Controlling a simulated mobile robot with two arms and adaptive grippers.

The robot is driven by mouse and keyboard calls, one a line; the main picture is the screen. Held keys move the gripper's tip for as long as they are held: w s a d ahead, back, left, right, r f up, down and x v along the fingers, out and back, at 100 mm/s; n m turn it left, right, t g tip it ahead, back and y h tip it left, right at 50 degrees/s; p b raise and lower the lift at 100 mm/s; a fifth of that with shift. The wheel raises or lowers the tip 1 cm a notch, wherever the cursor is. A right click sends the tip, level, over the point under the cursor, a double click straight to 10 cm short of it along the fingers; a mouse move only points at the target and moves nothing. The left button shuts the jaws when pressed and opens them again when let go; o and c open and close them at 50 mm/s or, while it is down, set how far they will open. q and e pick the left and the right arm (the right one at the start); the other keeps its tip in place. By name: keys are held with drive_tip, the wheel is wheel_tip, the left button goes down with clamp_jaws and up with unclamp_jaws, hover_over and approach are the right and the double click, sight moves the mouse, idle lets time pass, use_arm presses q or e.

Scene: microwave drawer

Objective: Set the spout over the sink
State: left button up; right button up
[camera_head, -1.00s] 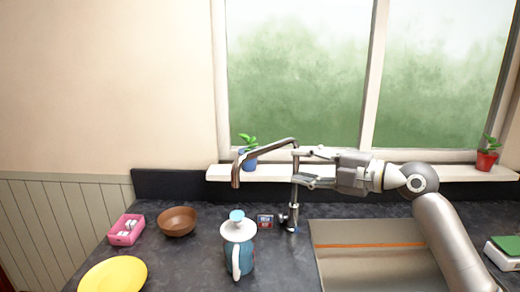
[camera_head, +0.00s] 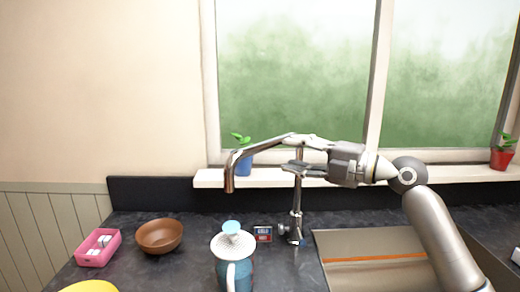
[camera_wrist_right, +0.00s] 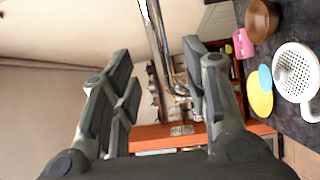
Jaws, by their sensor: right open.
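The metal faucet spout (camera_head: 262,148) reaches left from the top of its upright pipe (camera_head: 298,205). Its downturned end hangs over the counter, left of the sink (camera_head: 375,262). My right gripper (camera_head: 289,153) is open at the top of the pipe, just below the spout's bend, with its fingers pointing left. In the right wrist view, the shiny spout (camera_wrist_right: 158,40) shows between the open fingers (camera_wrist_right: 157,60), with gaps beside it; contact cannot be told. My left gripper is not in view.
A blue-and-white jug (camera_head: 233,250), brown bowl (camera_head: 160,236) and pink box (camera_head: 98,247) stand on the counter left of the faucet. A small dark device (camera_head: 263,233) is beside the faucet base. Potted plants stand on the window sill (camera_head: 275,177) behind.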

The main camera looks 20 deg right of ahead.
sight(265, 148)
drive_tip(key=p+x, duration=0.3)
drive_tip(key=x, duration=0.6)
drive_tip(key=shift+a+r+p, duration=0.15)
drive_tip(key=shift+a+p, duration=0.1)
drive_tip(key=shift+p, duration=0.15)
drive_tip(key=shift+c, duration=0.2)
clamp_jaws()
